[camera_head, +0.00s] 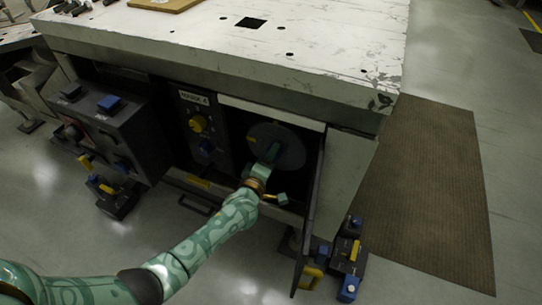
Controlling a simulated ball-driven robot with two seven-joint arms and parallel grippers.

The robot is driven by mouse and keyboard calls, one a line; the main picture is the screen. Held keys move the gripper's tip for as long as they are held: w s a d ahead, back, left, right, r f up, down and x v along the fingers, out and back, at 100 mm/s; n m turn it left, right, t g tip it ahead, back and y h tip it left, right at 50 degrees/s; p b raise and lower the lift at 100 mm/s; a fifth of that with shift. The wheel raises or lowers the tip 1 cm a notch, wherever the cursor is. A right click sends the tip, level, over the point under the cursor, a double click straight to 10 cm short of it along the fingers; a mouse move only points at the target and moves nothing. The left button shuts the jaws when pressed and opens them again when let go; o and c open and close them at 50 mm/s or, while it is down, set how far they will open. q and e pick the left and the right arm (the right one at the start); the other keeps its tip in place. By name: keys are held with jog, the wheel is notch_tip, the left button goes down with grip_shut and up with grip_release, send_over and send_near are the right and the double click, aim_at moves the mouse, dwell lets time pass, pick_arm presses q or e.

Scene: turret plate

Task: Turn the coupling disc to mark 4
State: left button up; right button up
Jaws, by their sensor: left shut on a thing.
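The coupling disc (289,142) is a grey round disc inside an open compartment under the worktable. My left arm reaches in from the lower left, and my left gripper (272,153) is at the lower left part of the disc, shut on a part there. The gripper covers that part of the disc. The marks on the disc are too small and dark to read. My right gripper is not in view.
The white worktable (205,35) overhangs the compartment. An open door (312,200) stands at its right side. A brown mat (425,190) lies on the floor.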

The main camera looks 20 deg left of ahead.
pick_arm(q)
jog(key=shift+f+n, duration=0.1)
jog(key=shift+n, duration=0.6)
jog(key=o, duration=1.4)
jog(key=shift+a, duration=0.1)
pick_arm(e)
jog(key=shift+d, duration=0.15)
pick_arm(q)
jog(key=s+p, duration=0.5)
jog(key=s, duration=1.1)
jog(key=shift+s+a+p, duration=0.2)
jog(key=shift+a+p, duration=0.05)
jog(key=shift+p, duration=0.05)
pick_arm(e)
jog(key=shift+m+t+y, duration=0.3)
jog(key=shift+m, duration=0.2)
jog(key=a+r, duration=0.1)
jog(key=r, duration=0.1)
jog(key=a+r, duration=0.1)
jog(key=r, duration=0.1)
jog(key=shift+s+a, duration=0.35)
